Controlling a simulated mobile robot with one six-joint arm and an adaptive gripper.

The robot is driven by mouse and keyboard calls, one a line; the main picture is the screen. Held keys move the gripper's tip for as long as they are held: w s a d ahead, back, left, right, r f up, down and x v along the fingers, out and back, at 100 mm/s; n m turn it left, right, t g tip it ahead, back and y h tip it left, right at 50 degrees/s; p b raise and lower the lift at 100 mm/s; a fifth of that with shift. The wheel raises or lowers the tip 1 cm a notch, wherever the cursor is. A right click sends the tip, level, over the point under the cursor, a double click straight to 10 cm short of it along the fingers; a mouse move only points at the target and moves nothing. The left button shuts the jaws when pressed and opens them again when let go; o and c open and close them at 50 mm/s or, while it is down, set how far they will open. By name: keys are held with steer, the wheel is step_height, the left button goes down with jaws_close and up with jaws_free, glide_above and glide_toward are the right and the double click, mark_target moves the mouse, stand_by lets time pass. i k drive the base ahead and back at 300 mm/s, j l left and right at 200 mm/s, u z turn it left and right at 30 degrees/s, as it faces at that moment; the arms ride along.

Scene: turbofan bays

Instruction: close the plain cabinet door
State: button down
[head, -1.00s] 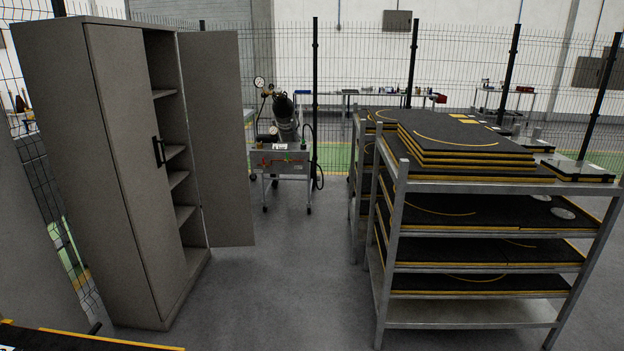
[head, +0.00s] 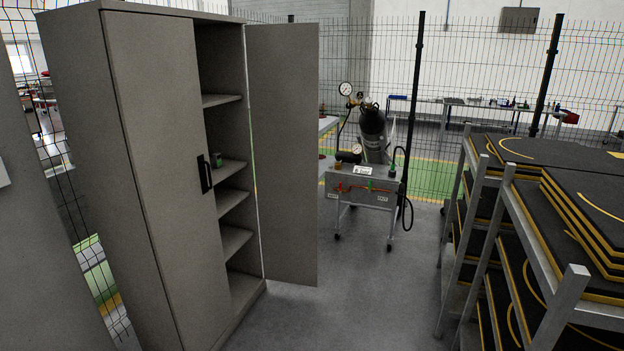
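A tall grey cabinet (head: 80,110) stands at the left in the head view. Its left door (head: 160,150) is shut and carries a black handle (head: 205,174). Its right door, a plain panel (head: 284,150) with no handle showing on the visible face, stands wide open, swung out to the right. Inside are several shelves (head: 232,168), and a small dark green item (head: 216,160) sits on one of them. My gripper is not in view.
A metal rack (head: 505,215) stacked with black, yellow-edged panels stands at the right. A cart (head: 361,186) with a dark gas cylinder (head: 373,130) stands behind, before a mesh fence (head: 460,110). Bare grey floor (head: 375,290) lies between cabinet and rack.

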mark_target(283, 60)
steer(key=i+j, duration=0.1)
steer(key=i, duration=0.6)
steer(key=i+z, duration=0.15)
steer(key=i, duration=0.55)
steer(key=i+j, duration=0.25)
steer(key=i, duration=0.45)
steer(key=i+u, duration=0.1)
steer(key=i, duration=0.6)
steer(key=i+l+u, duration=0.1)
steer(key=i, duration=0.55)
steer(key=i+l, duration=0.2)
steer(key=i, duration=0.5)
steer(key=i+j, duration=0.1)
steer(key=i, duration=0.6)
steer(key=j+u, duration=0.05)
